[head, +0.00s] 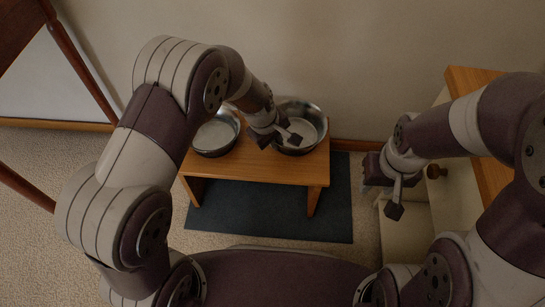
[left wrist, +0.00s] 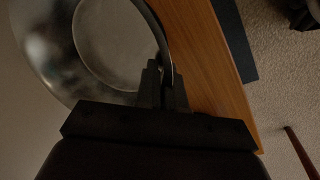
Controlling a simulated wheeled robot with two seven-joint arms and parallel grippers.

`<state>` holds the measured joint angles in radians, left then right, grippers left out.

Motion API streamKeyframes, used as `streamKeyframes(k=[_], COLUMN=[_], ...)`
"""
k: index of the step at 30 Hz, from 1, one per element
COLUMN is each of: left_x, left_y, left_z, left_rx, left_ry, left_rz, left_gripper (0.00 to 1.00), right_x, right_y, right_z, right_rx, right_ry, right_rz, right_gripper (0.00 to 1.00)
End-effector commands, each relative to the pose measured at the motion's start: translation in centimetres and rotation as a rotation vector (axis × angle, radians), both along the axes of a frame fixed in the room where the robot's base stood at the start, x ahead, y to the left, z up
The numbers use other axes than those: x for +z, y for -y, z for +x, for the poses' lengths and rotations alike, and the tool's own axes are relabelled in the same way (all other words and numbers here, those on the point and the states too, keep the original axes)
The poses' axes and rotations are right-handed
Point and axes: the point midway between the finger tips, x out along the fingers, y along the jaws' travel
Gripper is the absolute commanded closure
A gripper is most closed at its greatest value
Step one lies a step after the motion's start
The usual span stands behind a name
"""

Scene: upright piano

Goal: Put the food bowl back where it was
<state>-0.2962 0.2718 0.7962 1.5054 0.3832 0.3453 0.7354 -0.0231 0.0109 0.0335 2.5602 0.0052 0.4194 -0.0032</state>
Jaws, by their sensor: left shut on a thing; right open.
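A low wooden stand (head: 262,169) is against the wall with two shiny metal bowls at its top. The left bowl (head: 214,150) rests on the stand. My left gripper (head: 281,137) is shut on the near left rim of the right bowl (head: 316,120). In the left wrist view the fingers (left wrist: 165,85) pinch the rim of this bowl (left wrist: 60,55). I cannot tell whether the right bowl touches the stand or is slightly above it. Which one is the food bowl is not clear. My right gripper (head: 382,195) is open and empty, right of the stand.
A dark mat (head: 265,215) lies under the stand on beige carpet (head: 240,240). Wooden furniture legs (head: 85,70) are at the left.

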Motion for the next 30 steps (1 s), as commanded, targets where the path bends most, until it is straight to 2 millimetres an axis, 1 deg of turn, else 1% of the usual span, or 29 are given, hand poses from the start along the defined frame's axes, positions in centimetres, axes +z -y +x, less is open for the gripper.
streamKeyframes(k=[1,3,5,9,10,11,14,17,21,22,24,30], left_x=[-0.7,-0.9,-1.4,-4.4,-4.9,-5.1,-4.6,-4.6,-5.0,-4.9,-4.9,-4.9], left_y=[-0.6,-1.1,-1.2,-1.2,-1.2,-1.2,-1.2,-1.2,-1.2,-1.2,-1.2,-1.2], left_z=[0.3,0.5,0.5,0.5,0.5,0.5,0.5,0.5,0.5,0.5,0.5,0.5], left_rx=[0.002,0.002,0.000,-0.001,-0.001,-0.001,-0.001,-0.001,-0.001,-0.001,-0.001,-0.001], left_ry=[0.002,0.000,0.000,0.000,0.000,0.000,0.001,0.000,0.000,-0.001,-0.001,-0.001], left_rz=[-0.001,-0.001,-0.001,0.000,0.000,-0.001,-0.001,0.000,0.000,0.000,0.000,0.000], left_gripper=[1.00,1.00,1.00,1.00,1.00,1.00,1.00,1.00,1.00,0.85,0.66,0.66], right_x=[-0.9,-1.1,-1.6,-4.1,-4.5,-4.7,-4.1,-4.1,-4.3,-4.2,-4.2,-4.2], right_y=[0.0,0.0,0.0,0.0,0.0,0.0,0.0,0.0,0.0,0.0,0.0,0.0], right_z=[0.0,0.0,0.0,0.0,0.0,0.0,0.0,0.0,0.0,0.0,0.0,0.0], right_rx=[0.000,0.000,0.000,0.000,0.000,0.000,0.000,0.000,0.000,0.000,0.000,0.000], right_ry=[0.000,0.001,0.001,0.001,0.001,0.000,0.000,0.001,0.001,0.001,0.001,0.001], right_rz=[0.000,0.000,0.000,0.000,0.000,0.000,0.000,0.000,0.000,0.000,0.000,0.000], right_gripper=[0.57,0.57,0.57,0.57,0.57,0.57,0.57,0.57,0.57,0.57,0.57,0.57])
